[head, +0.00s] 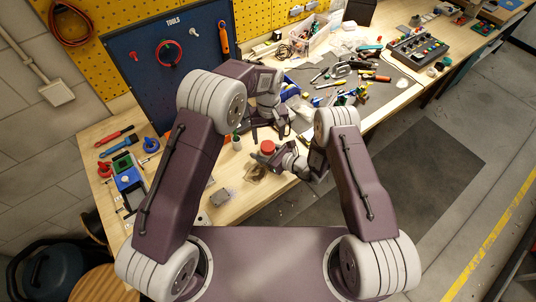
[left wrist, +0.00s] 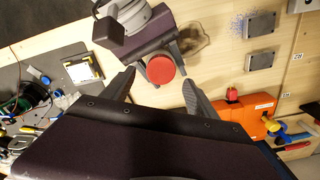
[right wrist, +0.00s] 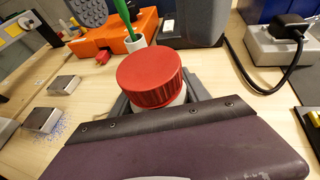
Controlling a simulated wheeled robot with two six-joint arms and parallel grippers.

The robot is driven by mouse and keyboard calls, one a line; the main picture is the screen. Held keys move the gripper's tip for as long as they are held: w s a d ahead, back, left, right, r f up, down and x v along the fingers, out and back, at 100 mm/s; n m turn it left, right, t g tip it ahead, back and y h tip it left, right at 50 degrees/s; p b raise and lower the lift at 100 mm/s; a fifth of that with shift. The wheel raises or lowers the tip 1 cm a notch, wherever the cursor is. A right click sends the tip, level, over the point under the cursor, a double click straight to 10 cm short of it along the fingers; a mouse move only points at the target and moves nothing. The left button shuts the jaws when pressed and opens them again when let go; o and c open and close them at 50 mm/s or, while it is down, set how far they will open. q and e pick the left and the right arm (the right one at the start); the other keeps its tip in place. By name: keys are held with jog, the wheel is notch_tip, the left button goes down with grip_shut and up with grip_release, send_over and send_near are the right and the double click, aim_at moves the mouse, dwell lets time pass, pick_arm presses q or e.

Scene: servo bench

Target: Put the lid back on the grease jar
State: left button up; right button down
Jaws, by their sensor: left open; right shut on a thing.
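The grease jar (right wrist: 172,108) is pale, and its body is mostly hidden below the red lid (right wrist: 153,78) in the right wrist view. The lid sits on top of the jar, roughly level; I cannot tell whether it is screwed tight. My right gripper (head: 277,154) is shut on the jar from the side, just below the lid. The red lid also shows in the head view (head: 267,146) and the left wrist view (left wrist: 160,69). My left gripper (left wrist: 159,82) is open and empty, its fingertips on either side of the lid in that view, apparently not touching it.
A brown stain (left wrist: 196,38) marks the wooden bench beside the jar. Grey metal blocks (right wrist: 42,121) lie nearby. Many tools crowd the grey mat (head: 398,91).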

aim_at(268, 145)
pick_arm(q)
notch_tip(268, 145, up, 4)
jog(key=n, duration=0.5)
jog(key=shift+a+f, duration=0.1)
jog(key=shift+f, duration=0.15)
jog(key=shift+c, duration=0.3)
jog(key=shift+f, duration=4.05)
grip_shut()
jog(key=m, duration=0.3)
